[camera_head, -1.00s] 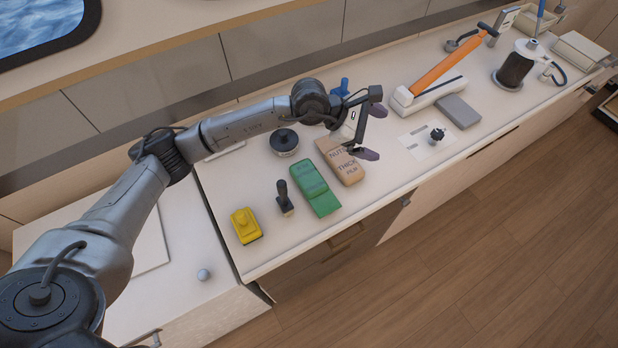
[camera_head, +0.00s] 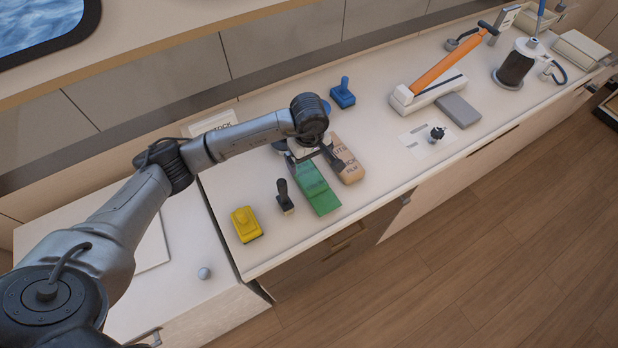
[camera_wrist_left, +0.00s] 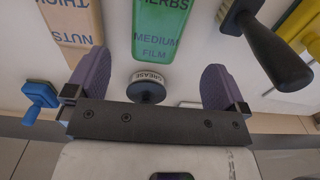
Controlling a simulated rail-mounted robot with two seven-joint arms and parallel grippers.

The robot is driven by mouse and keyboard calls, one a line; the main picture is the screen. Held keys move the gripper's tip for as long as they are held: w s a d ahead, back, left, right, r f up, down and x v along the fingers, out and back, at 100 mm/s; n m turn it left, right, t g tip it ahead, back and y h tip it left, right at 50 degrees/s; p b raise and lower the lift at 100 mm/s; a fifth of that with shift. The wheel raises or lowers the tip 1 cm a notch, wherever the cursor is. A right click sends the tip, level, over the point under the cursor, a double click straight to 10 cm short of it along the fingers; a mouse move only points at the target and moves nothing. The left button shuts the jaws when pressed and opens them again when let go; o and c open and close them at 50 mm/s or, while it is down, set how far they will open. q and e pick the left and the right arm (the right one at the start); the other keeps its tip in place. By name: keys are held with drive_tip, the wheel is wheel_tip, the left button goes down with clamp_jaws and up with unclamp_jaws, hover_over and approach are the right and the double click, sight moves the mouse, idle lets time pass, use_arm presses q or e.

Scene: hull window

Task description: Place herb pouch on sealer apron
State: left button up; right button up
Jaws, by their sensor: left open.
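The green herb pouch (camera_head: 318,193) lies flat near the front of the counter; its far end is partly behind my left gripper. In the left wrist view it (camera_wrist_left: 161,35) reads "HERBS" and "MEDIUM FILM". My left gripper (camera_head: 315,162) is open and empty, pointing down over the pouch's far end. In the wrist view its fingers (camera_wrist_left: 155,82) stand apart, with the pouch beyond them and not held. The sealer apron seems to be the grey slab (camera_head: 458,110) in front of the white sealer (camera_head: 432,94) with the orange lever. My right gripper is not in view.
A brown nuts pouch (camera_head: 346,160) lies right beside the herb pouch. A blue-handled tool (camera_head: 343,93) stands farther back. The grey slab's top is bare.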

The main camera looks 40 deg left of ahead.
sight(309, 175)
use_arm(q)
drive_tip(key=shift+w+a+f, duration=0.1)
drive_tip(key=shift+f, duration=4.45)
drive_tip(key=c, duration=1.1)
drive_tip(key=shift+r, duration=0.1)
